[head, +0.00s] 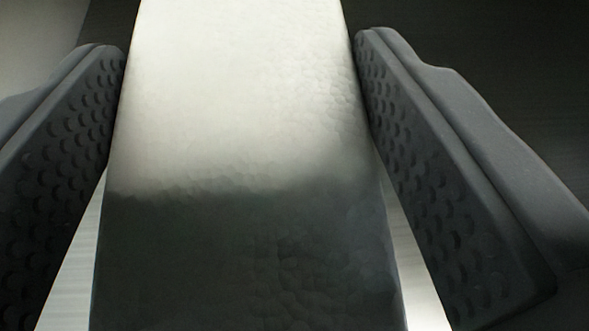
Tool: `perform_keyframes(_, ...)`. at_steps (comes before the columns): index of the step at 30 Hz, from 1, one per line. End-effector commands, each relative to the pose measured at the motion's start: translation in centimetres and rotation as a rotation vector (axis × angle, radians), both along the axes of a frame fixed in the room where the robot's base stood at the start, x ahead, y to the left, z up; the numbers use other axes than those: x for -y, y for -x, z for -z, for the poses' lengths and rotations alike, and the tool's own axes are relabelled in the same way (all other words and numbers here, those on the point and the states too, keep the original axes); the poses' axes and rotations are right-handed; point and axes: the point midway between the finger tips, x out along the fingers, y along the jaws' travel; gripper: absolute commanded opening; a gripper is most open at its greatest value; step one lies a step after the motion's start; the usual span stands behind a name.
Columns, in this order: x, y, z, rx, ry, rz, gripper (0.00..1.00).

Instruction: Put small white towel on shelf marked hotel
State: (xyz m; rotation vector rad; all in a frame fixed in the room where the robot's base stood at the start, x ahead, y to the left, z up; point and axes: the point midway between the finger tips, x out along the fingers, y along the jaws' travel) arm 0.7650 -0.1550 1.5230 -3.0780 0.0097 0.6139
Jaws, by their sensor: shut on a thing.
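A pale, wide block-like thing with a dimpled surface (240,100) fills the middle of the head view, from the top edge to the bottom edge. It could be the small white towel, but the close view does not settle this. Its upper part is brightly lit and its lower part is in dark shadow. My gripper (240,50) has one dark dimpled finger on each side of it, and both fingers touch its sides near their tips. Its far end is cut off by the top of the picture. No shelf and no hotel marking can be made out.
A light, faintly striped surface (72,270) shows in narrow gaps beside the held thing at the lower left and lower right. The background at the upper right is dark and plain. A greyish area (35,35) lies at the upper left.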

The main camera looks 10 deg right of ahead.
Motion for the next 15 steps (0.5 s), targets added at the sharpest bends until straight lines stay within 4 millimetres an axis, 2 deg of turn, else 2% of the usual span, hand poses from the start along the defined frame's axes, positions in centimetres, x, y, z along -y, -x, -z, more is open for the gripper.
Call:
perform_keyframes(9,-0.2,0.0,4.2,0.000,0.000,-0.001,0.34)
perform_keyframes(15,-0.1,0.0,5.5,0.001,0.000,-0.001,0.34)
